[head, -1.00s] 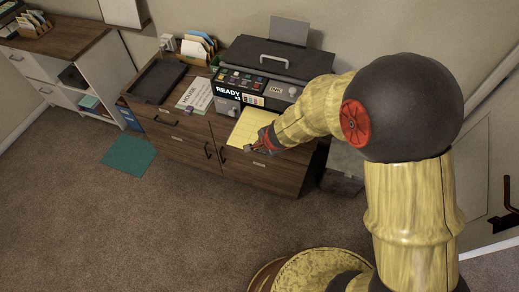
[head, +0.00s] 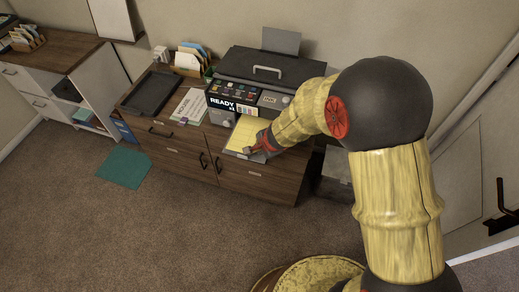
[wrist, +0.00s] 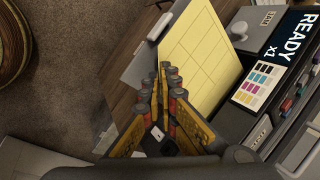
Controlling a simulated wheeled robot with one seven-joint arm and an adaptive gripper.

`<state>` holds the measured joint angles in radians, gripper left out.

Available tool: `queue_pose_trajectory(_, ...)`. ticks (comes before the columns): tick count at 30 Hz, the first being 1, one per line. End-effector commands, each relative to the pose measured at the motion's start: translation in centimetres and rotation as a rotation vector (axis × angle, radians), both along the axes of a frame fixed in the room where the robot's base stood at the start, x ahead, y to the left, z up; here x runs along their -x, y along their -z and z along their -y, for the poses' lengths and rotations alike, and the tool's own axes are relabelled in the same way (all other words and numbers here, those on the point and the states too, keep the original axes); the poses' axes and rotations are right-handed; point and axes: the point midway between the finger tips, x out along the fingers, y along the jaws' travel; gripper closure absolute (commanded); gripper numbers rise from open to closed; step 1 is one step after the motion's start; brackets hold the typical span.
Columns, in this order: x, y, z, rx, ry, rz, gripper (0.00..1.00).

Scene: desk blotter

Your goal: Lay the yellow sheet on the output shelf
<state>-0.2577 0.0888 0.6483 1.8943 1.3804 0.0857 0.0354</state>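The yellow sheet (head: 246,133) lies over the grey shelf (head: 231,152) that juts from the front of the printer (head: 240,91). A grey strip of the shelf shows along the sheet's front edge. The sheet also shows in the wrist view (wrist: 202,57), with the shelf's bare front part (wrist: 139,66) to its left. My gripper (head: 254,149) is at the sheet's right front edge. In the wrist view its fingers (wrist: 164,70) are close together and appear shut on that edge. The pinched edge is hidden by the fingers, and I cannot tell whether the sheet rests flat.
The printer stands on a wooden cabinet (head: 262,179) and its panel reads READY x1. Left of it lie a printed white sheet (head: 190,105) and a black tray (head: 152,93). A file holder (head: 190,64) stands behind. A teal mat (head: 124,167) lies on the open carpet.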

Motion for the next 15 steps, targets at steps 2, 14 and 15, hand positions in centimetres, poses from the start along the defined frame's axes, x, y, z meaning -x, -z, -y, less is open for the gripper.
queue_pose_trajectory(2, -0.01, -0.03, 0.00, 0.000, 0.000, 0.000, 1.00)
queue_pose_trajectory(14, 0.00, -0.02, -0.01, 0.000, 0.000, 0.000, 0.76)
queue_pose_trajectory(15, 0.01, -0.02, -0.01, 0.000, 0.000, 0.000, 0.74)
